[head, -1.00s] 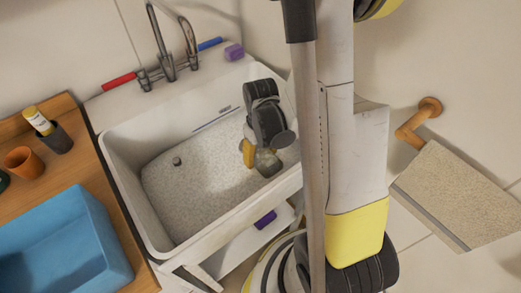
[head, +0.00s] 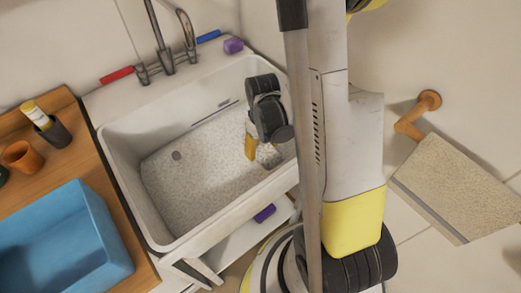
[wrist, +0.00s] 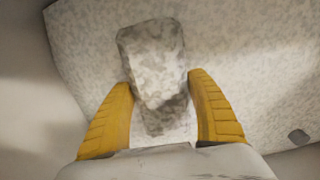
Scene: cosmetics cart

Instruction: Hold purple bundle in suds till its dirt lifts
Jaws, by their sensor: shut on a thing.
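My gripper (head: 260,152) points down inside the white sink (head: 119,177), towards its right side. In the wrist view its two yellow fingers (wrist: 160,84) are shut on a mottled grey, dirty-looking bundle (wrist: 152,58). No purple shows on this bundle. In the head view only a small part of the bundle (head: 270,157) shows beside the finger. Speckled whitish suds (head: 195,175) cover the sink's bottom. The bundle is at or in the suds; how deep I cannot tell.
A purple block (head: 233,46) lies on the sink's back ledge near the tap (head: 167,55). Another purple thing (head: 265,213) is on the shelf below. A blue tub (head: 110,255) stands on the wooden counter at left. A beige board (head: 455,190) is at right.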

